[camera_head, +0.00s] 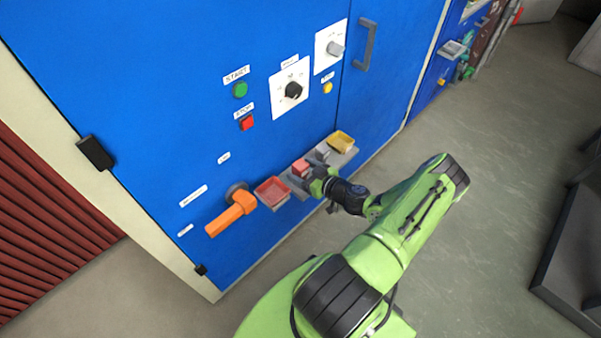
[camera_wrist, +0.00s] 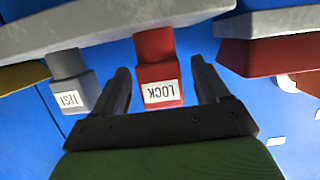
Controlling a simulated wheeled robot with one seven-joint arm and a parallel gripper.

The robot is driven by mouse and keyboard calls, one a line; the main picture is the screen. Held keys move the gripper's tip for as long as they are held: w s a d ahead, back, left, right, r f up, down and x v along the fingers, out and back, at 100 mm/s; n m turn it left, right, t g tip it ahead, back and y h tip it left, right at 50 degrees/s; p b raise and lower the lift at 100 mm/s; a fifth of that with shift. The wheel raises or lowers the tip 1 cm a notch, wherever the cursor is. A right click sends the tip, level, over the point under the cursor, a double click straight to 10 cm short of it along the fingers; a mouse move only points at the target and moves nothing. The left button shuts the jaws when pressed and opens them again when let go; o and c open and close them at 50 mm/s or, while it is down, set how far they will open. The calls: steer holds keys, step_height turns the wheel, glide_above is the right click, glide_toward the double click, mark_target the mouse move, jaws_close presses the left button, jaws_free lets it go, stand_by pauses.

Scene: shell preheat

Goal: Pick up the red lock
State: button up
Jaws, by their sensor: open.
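The red lock (camera_wrist: 160,70) is a small red block with a white label reading LOCK, upside down in the wrist view. In the head view the red lock (camera_head: 300,167) is at the grey shelf on the blue cabinet, close to my gripper (camera_head: 316,177). In the wrist view my gripper (camera_wrist: 165,88) is open, with one dark finger on each side of the lock. A gap shows between the lock and each finger. Whether the fingers reach fully around its depth is hard to tell.
A grey block labelled TEST (camera_wrist: 72,82) hangs just left of the left finger. A red tray (camera_head: 272,191) and a yellow tray (camera_head: 341,141) flank the grey shelf (camera_head: 298,185). An orange handle (camera_head: 231,213) sticks out at lower left. The floor (camera_head: 490,150) at right is clear.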

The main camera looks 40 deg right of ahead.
steer(key=x, duration=0.3)
steer(key=shift+f, duration=0.1)
steer(key=c, duration=1.1)
steer(key=shift+s+r, duration=0.1)
steer(key=shift+r, duration=0.2)
step_height(320, 180, up, 7)
steer(key=p, duration=0.2)
steer(key=shift+s+p, duration=0.1)
steer(key=shift+p, duration=0.25)
steer(key=s, duration=0.6)
steer(key=s+p, duration=0.1)
steer(key=s, duration=1.2)
steer(key=shift+s+d+f, duration=0.25)
steer(key=shift+s, duration=0.1)
